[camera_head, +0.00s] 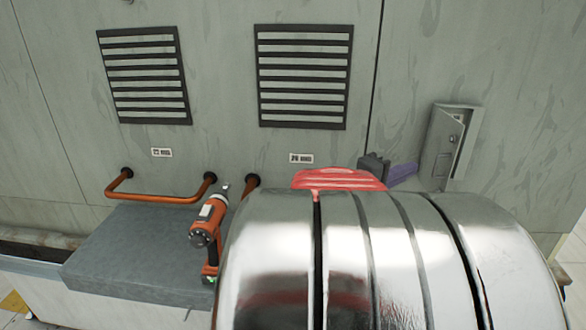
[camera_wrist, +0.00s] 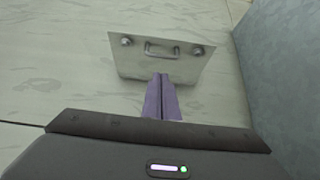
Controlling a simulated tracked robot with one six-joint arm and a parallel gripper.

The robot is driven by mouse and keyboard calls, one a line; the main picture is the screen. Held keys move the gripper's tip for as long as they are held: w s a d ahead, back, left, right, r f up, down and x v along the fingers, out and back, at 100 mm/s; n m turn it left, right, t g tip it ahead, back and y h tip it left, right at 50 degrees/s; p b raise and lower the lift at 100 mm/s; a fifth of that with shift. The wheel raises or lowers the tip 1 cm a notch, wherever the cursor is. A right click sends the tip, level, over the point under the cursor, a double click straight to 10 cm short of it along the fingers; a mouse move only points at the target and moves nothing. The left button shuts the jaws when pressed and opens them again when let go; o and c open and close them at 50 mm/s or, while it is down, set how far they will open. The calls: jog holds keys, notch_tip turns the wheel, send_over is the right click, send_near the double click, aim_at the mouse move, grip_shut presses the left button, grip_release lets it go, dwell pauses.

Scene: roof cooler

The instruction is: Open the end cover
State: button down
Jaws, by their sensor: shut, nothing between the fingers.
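The end cover is a small grey metal panel (camera_head: 455,140) on the wall at the right in the head view. It appears to stand at an angle to its frame, with a knob on its face. In the wrist view the cover (camera_wrist: 160,48) shows two round knobs and a handle between them. My gripper (camera_head: 414,167) is just left of the cover in the head view. Its purple fingers (camera_wrist: 161,76) are together and empty, with tips over the cover's lower edge in the wrist view. I cannot tell whether they touch it.
An orange and black power drill (camera_head: 208,232) stands on a grey block (camera_head: 135,255). Orange pipes (camera_head: 160,199) stick out from the wall behind it. Two slatted vents (camera_head: 146,76) (camera_head: 304,76) are higher up. The lower right of the head view is blocked by a shiny foreground body.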

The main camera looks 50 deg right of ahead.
jog(key=v, duration=1.2)
jog(key=shift+w+d, duration=0.1)
jog(key=shift+w, duration=0.05)
jog(key=c, duration=2.5)
grip_release()
jog(key=shift+o, duration=1.4)
jog(key=shift+d+f, duration=0.2)
jog(key=shift+f, duration=0.1)
jog(key=o, duration=0.3)
jog(key=shift+d+f+g, duration=0.3)
jog(key=shift+d+f, duration=0.2)
jog(key=shift+d, duration=0.05)
jog(key=d+m+g+y, duration=0.1)
jog(key=m, duration=0.6)
jog(key=d+r+m+g+y, duration=0.1)
jog(key=d+m+g, duration=0.1)
jog(key=m, duration=0.5)
jog(key=d+m+g+y, duration=0.1)
jog(key=d+m+g, duration=0.1)
jog(key=m, duration=0.5)
jog(key=shift+s+d+r+m, duration=0.25)
jog(key=shift+r+m, duration=0.05)
jog(key=shift+m, duration=0.1)
